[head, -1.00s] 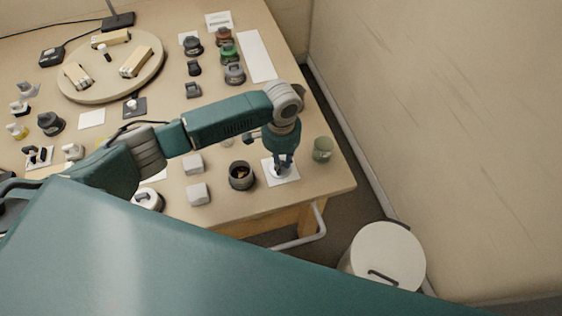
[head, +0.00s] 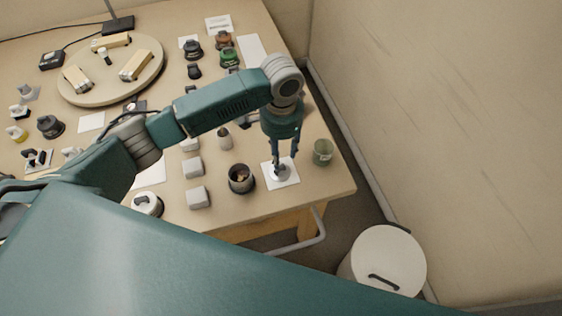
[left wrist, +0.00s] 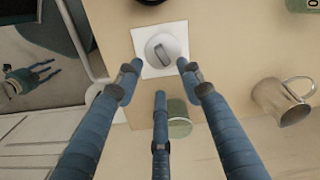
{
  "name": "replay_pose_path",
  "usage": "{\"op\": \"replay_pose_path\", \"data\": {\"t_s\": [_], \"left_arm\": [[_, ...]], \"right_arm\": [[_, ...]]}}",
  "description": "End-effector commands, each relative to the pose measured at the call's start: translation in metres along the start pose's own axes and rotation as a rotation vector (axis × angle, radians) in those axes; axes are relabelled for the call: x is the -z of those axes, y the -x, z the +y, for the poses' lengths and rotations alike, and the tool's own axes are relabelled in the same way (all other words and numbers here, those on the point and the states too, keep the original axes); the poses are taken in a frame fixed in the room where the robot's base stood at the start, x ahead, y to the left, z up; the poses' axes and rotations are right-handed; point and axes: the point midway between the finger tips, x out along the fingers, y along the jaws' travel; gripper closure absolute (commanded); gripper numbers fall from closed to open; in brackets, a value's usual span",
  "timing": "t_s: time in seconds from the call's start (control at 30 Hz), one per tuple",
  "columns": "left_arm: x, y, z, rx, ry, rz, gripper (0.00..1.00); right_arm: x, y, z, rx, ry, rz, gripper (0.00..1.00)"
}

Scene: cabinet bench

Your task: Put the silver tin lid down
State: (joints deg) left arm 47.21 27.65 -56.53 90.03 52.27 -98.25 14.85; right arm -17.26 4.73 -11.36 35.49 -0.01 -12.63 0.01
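The silver tin lid (head: 281,173) lies flat on a white square (head: 291,180) near the table's right front corner. In the left wrist view the lid (left wrist: 153,47) shows as a round disc with a raised grip bar, inside the white square (left wrist: 178,33). My left gripper (head: 285,163) points down just above the lid. Its fingers (left wrist: 160,78) are spread apart with nothing between them, clear of the lid. What looks like my right gripper (left wrist: 38,80) hangs over the floor at the left of the wrist view, its fingers apart; the head view does not show it.
A dark pot (head: 241,179) stands left of the white square and a green cup (head: 323,153) right of it. A metal mug (left wrist: 283,100) shows in the wrist view. Pale blocks (head: 198,197) lie farther left. A white bin (head: 388,255) stands on the floor.

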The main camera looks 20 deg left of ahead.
Motion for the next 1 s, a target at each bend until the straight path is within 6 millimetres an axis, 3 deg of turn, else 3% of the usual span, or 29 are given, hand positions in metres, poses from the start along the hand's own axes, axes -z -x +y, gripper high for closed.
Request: {"op": "replay_pose_path", "data": {"t_s": [0.1,0.3,1.0], "left_arm": [[0.001,0.023,0.0,0.0,-0.001,0.003,0.62],[0.0,0.043,0.0,-0.001,0.0,0.001,0.62],[0.0,0.046,0.0,-0.001,0.0,0.0,0.62]], "right_arm": [[0.0,-0.002,0.0,0.0,0.0,0.001,0.6],[0.001,-0.003,0.0,0.0,0.0,0.001,0.6],[0.005,-0.003,-0.005,0.005,0.0,0.007,0.6]]}}
